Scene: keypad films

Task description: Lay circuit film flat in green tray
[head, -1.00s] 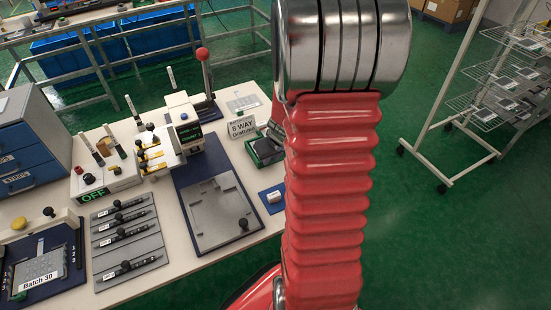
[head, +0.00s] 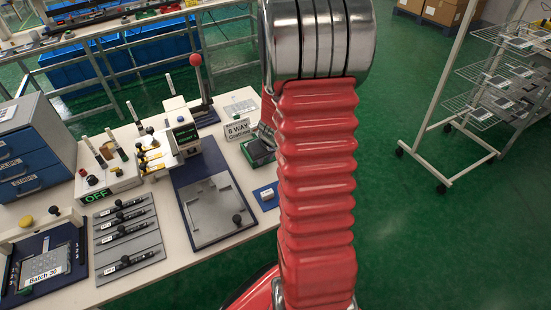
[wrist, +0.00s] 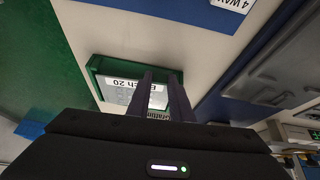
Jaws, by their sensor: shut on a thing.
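The green tray (head: 258,150) sits near the bench's far right edge in the head view, partly hidden by my arm. In the wrist view its green rim (wrist: 97,63) surrounds a grey circuit film (wrist: 116,94) with a white label reading Batch 20, upside down. My gripper (wrist: 162,76) is shut on the film, its two dark fingers standing over the labelled edge. The film appears within the tray's outline. I cannot tell whether it touches the tray floor. My arm hides the fingers in the head view.
The 8 WAY Grating sign (head: 238,129) stands close to the tray. A blue-based plate fixture (head: 215,208) is to the left. A wheeled wire rack (head: 475,95) stands at the right on open green floor.

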